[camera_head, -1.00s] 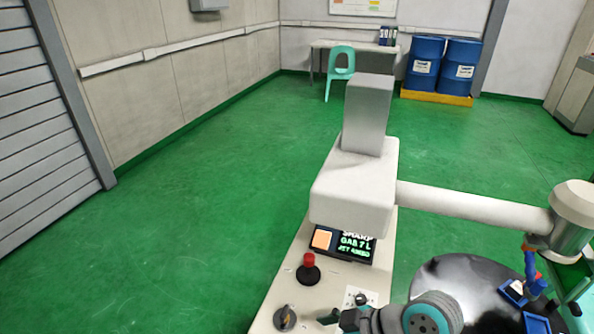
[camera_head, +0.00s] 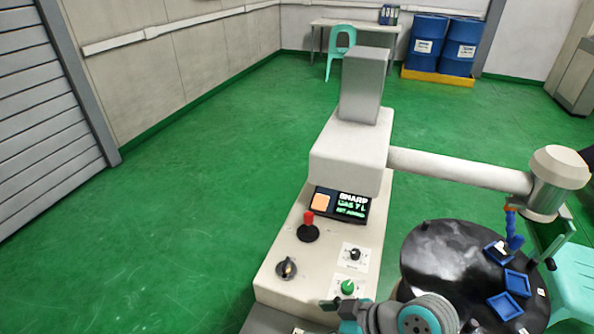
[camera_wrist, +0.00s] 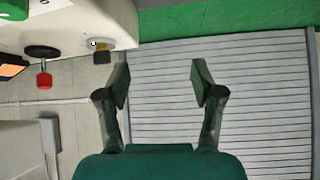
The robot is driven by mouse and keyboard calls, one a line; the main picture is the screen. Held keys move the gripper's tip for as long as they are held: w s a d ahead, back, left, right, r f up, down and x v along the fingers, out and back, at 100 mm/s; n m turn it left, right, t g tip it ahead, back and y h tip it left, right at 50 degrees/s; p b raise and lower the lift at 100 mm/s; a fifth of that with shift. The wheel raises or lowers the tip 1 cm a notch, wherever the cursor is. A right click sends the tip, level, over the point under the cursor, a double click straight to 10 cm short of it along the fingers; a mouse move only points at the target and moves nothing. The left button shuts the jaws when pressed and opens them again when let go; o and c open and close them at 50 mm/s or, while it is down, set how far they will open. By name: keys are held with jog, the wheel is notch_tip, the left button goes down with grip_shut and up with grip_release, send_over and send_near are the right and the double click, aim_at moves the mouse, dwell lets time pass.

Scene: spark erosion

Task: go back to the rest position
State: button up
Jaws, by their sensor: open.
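My gripper (camera_wrist: 160,82) shows in the wrist view with its two dark fingers spread wide apart. Nothing is between the fingertips, and the grey slatted shutter lies far behind them. In the head view a grey and teal part of my arm shows at the bottom edge, right of the machine's control panel. I cannot clearly make out the fingers there. The wrist view appears turned over, with green floor along its top edge.
The machine's panel has a red-topped button (camera_head: 308,223), a black knob (camera_head: 286,268), a green knob (camera_head: 347,288) and a lit display (camera_head: 340,204). A round black table (camera_head: 440,252) bears blue trays (camera_head: 518,282). A turquoise chair (camera_head: 573,280) stands at right. Open floor lies left.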

jog(key=s+d+f+m+t+h, duration=0.55)
jog(key=s+d+f+m, duration=0.25)
jog(key=s+f+m, duration=0.25)
jog(key=s+d+r+t+h, duration=0.1)
jog(key=s+r, duration=0.2)
jog(key=s, duration=0.3)
jog(key=s+d+r+m+t+h, duration=0.1)
jog(key=s+d+r+t, duration=0.1)
jog(key=s, duration=0.4)
jog(key=s+d+r+t+h, duration=0.1)
jog(key=s+d+r+t, duration=0.1)
jog(key=s, duration=0.4)
jog(key=shift+s+d+r+m, duration=0.25)
jog(key=shift+s+r+m, duration=0.1)
jog(key=shift+r, duration=0.45)
jog(key=shift+w, duration=0.1)
